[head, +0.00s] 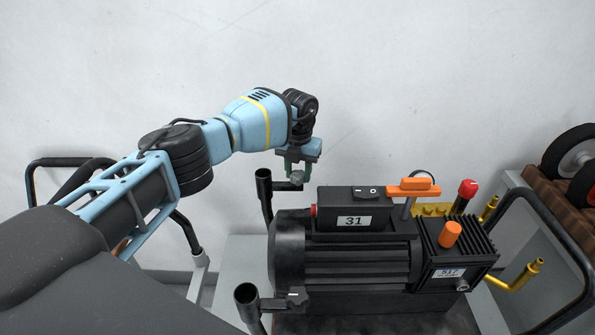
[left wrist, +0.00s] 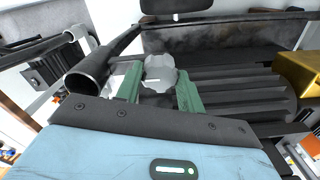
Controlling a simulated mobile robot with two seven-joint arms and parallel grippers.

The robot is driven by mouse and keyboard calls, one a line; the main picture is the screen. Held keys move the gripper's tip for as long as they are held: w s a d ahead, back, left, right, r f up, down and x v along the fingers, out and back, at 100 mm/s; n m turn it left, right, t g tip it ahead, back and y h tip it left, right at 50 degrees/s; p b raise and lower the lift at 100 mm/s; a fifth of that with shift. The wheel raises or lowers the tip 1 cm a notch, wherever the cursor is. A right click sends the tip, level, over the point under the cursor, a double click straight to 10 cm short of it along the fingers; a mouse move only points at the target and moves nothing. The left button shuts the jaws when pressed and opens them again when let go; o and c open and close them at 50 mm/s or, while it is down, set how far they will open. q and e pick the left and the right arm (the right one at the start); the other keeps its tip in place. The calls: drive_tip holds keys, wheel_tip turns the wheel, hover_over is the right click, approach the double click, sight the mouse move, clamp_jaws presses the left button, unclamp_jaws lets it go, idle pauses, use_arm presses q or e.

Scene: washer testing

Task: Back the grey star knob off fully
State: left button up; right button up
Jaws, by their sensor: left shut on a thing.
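The grey star knob (head: 297,178) sits at the upper handle joint, at the back left of the black washer motor. In the left wrist view the knob (left wrist: 160,72) is a pale, lobed disc with a light mark on its face. My left gripper (head: 298,172) comes down over it from above. Its green fingers (left wrist: 159,92) are shut on the knob, one on each side. The knob's stem and any thread are hidden, so I cannot tell how far it is unscrewed. My right gripper is not in view.
The black handle tube (head: 264,192) stands close left of the knob. A second tube (head: 247,300) with a similar clamp is nearer. The motor (head: 345,265), its switch box (head: 352,212) and an orange-handled part (head: 413,188) lie to the right. Bare wall is behind.

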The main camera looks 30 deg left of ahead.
sight(298, 174)
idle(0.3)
use_arm(q)
drive_tip(key=o, duration=1)
drive_tip(key=shift+r, duration=3.9)
drive_tip(key=shift+s+f, duration=0.1)
